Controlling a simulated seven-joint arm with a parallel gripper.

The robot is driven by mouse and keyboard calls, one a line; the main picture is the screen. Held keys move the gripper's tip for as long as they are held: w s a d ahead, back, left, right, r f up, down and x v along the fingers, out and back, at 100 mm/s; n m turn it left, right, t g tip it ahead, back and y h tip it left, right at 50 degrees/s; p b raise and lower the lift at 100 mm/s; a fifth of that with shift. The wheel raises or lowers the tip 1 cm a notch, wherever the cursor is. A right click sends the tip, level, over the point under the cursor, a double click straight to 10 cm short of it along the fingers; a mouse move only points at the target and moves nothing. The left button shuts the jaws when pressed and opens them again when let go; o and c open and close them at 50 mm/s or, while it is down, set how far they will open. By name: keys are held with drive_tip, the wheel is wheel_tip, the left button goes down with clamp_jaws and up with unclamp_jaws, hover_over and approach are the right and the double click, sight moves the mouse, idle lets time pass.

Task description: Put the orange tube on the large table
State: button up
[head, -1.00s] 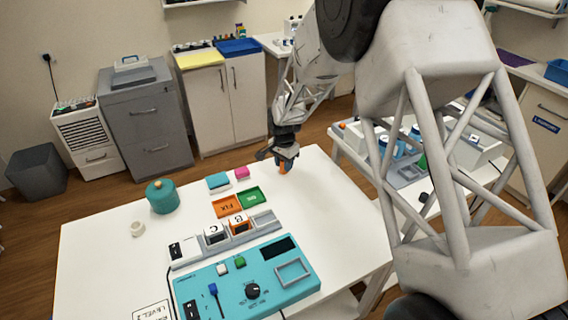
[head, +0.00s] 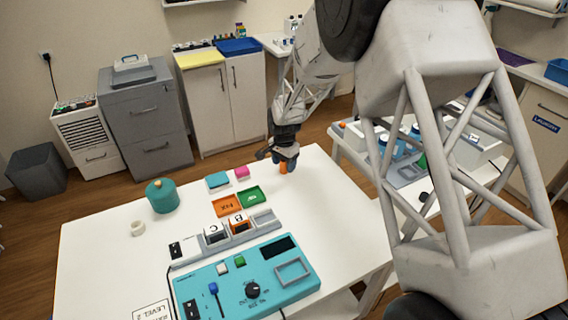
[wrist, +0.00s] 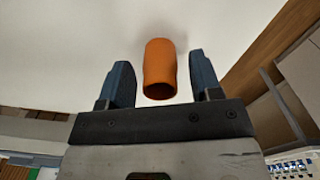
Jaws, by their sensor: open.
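The orange tube (wrist: 160,68) is between the two blue fingers of my gripper (wrist: 162,80) in the wrist view, with a visible gap on each side. My gripper is open. In the head view the orange tube (head: 284,167) shows at the fingertips of my gripper (head: 286,159), at the far right part of the large white table (head: 110,250). The tube appears to stand on the table surface, partly hidden by the fingers.
A teal round pot (head: 162,196) and a white ring (head: 137,228) are on the table's left. Table around the tube is clear.

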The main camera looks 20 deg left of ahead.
wheel_tip(320, 180, up, 12)
idle(0.6)
idle(0.7)
drive_tip(key=shift+r, duration=0.1)
drive_tip(key=s+d+r+n, duration=0.1)
drive_tip(key=s+d+r, duration=0.45)
drive_tip(key=d, duration=0.35)
drive_tip(key=s+d+r+t, duration=0.1)
drive_tip(key=s+d+r, duration=0.4)
drive_tip(key=d, duration=0.4)
drive_tip(key=s+d+r+n, duration=0.1)
drive_tip(key=s+d+r, duration=0.4)
drive_tip(key=d, duration=0.4)
drive_tip(key=s+d+r+n, duration=0.1)
drive_tip(key=s+d, duration=0.7)
drive_tip(key=s, duration=0.5)
drive_tip(key=s+d+r+n+t, duration=0.1)
drive_tip(key=s+d, duration=0.8)
drive_tip(key=s, duration=0.4)
drive_tip(key=shift+d+t, duration=0.3)
